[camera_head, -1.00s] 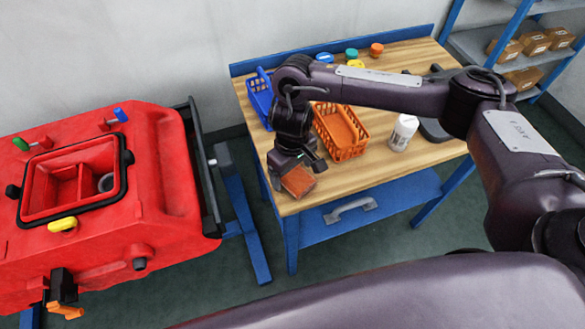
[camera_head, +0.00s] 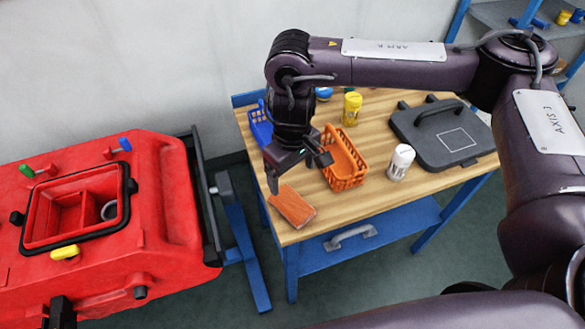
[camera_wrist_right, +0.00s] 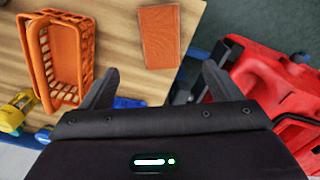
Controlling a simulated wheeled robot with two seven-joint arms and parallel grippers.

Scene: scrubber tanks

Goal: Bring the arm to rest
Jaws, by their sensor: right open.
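My right arm reaches over the wooden workbench (camera_head: 375,195) from the right. Its gripper (camera_head: 297,172) points down above the bench's near left part. The fingers are apart with nothing between them; they also show spread in the right wrist view (camera_wrist_right: 160,78). A flat reddish-brown block (camera_head: 293,206) lies on the bench near its front left corner, just in front of the gripper. In the right wrist view the block (camera_wrist_right: 159,37) lies clear beyond the fingertips. My left gripper is not in view.
An orange basket (camera_head: 345,172), a white bottle (camera_head: 400,162), a dark case (camera_head: 440,140), a yellow container (camera_head: 352,107) and a blue basket (camera_head: 260,128) stand on the bench. A red tank machine (camera_head: 170,215) stands left, across a narrow gap. Shelves are at the back right.

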